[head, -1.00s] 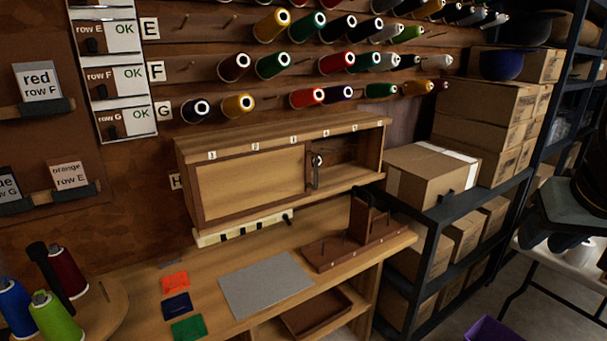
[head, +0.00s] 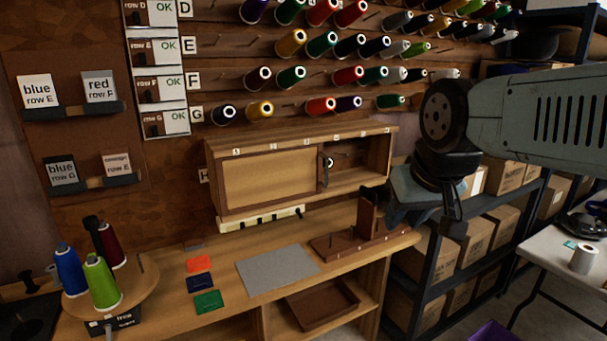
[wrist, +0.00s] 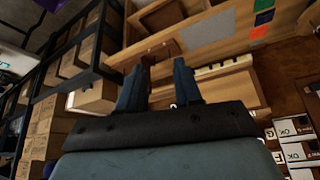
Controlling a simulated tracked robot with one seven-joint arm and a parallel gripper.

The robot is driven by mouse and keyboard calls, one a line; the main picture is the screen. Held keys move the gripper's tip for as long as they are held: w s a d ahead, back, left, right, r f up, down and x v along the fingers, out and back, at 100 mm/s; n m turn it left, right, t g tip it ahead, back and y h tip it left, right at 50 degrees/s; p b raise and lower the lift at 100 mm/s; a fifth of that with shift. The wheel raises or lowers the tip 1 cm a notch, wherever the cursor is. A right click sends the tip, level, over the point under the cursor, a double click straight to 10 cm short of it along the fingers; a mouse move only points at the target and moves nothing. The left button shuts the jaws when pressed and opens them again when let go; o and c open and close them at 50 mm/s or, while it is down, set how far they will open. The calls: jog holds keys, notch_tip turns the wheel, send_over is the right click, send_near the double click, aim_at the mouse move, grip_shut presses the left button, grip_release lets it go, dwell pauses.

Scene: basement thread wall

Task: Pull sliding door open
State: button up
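The wooden cabinet (head: 222,203) stands over the bench against the wall. Its pale sliding door (head: 268,179) covers the left part, and the right part is uncovered. A dark upright handle (head: 324,172) is at the door's right edge, with a small white-ended round thing beside it. My gripper (head: 402,205) is to the right of the cabinet, apart from the handle, partly hidden by its own wrist in the head view. In the wrist view my gripper (wrist: 160,68) has its two fingers spread with nothing between them. The cabinet (wrist: 242,91) is partly hidden behind them.
A brown wooden stand (head: 362,237) with pegs sits on the bench below the cabinet's right end. Thread spools on pegs (head: 320,105) line the wall above. A black shelf (head: 430,270) with boxes stands at right. A grey mat (head: 277,269) lies on the bench.

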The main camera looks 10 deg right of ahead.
jog(key=shift+a, duration=0.25)
jog(key=shift+w, duration=0.15)
jog(key=n+t, duration=0.1)
jog(key=t, duration=0.7)
send_near(327, 172)
jog(key=s+d, duration=0.2)
jog(key=s, duration=0.6)
jog(key=w+f+t+y, duration=0.1)
jog(key=w, duration=0.5)
jog(key=w+a+f+t, duration=0.1)
jog(key=w, duration=0.5)
jog(key=w+a+f+t+y, duration=0.1)
jog(key=w+t, duration=0.1)
jog(key=w, duration=0.4)
jog(key=shift+w+f+n+y, duration=0.1)
jog(key=shift+f+n+y, duration=0.2)
jog(key=shift+f, duration=0.05)
grip_shut()
